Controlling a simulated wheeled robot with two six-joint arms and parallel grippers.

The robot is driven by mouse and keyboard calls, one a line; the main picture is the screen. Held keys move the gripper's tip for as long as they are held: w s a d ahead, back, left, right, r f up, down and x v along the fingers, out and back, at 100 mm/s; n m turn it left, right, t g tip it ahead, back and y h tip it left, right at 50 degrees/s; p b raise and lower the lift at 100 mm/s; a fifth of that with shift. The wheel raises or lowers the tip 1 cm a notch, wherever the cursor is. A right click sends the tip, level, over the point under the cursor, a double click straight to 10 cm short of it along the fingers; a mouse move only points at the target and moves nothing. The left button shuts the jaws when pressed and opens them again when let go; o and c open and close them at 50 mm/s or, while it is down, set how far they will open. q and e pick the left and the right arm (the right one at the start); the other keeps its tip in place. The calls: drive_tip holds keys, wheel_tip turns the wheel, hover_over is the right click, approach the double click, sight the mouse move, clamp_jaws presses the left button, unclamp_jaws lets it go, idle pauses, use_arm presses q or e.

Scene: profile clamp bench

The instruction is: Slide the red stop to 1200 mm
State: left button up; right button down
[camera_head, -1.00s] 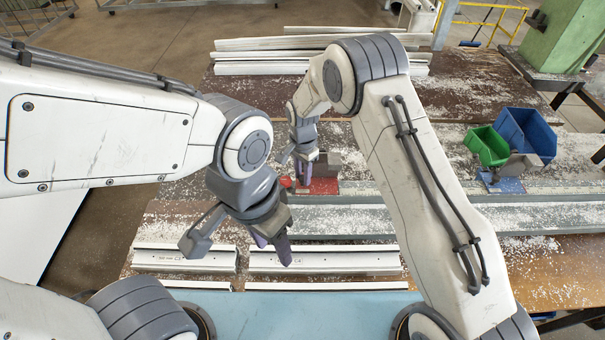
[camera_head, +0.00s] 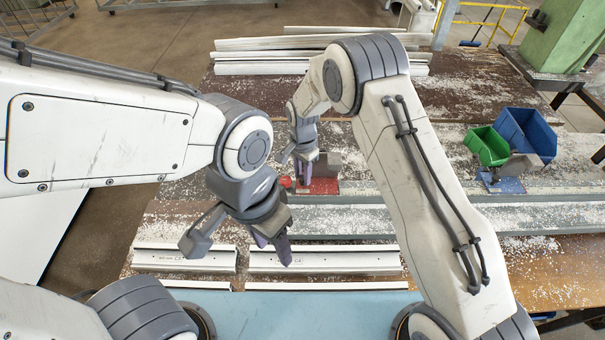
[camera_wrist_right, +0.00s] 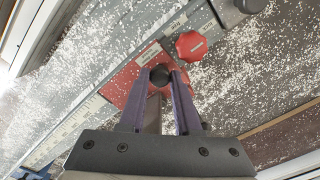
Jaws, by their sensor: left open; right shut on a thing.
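The red stop (camera_head: 322,186) sits on the grey rail at the middle of the bench, with its metal plate (camera_head: 326,163) upright behind it. Its red clamp knob (camera_head: 286,182) shows at its left. My right gripper (camera_head: 304,172) reaches down to the stop. In the right wrist view the fingers (camera_wrist_right: 160,85) are shut on a dark round grip (camera_wrist_right: 158,76) on the red stop (camera_wrist_right: 122,88), and the red knob (camera_wrist_right: 191,45) stands clear beside them. A scale (camera_wrist_right: 82,118) runs along the rail, its numbers unreadable. My left gripper (camera_head: 240,247) is open and empty, nearer the front.
A blue stop (camera_head: 506,186) sits farther right on the rail. Green (camera_head: 487,146) and blue (camera_head: 527,134) bins stand behind it. White profiles lie in front (camera_head: 325,261) and at the back (camera_head: 262,68). White chips litter the bench.

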idle(0.4)
drive_tip(key=d+b, duration=0.2)
drive_tip(key=d, duration=1.8)
drive_tip(key=shift+w+r, duration=0.1)
drive_tip(key=c, duration=0.6)
unclamp_jaws()
drive_tip(key=shift+b, duration=0.3)
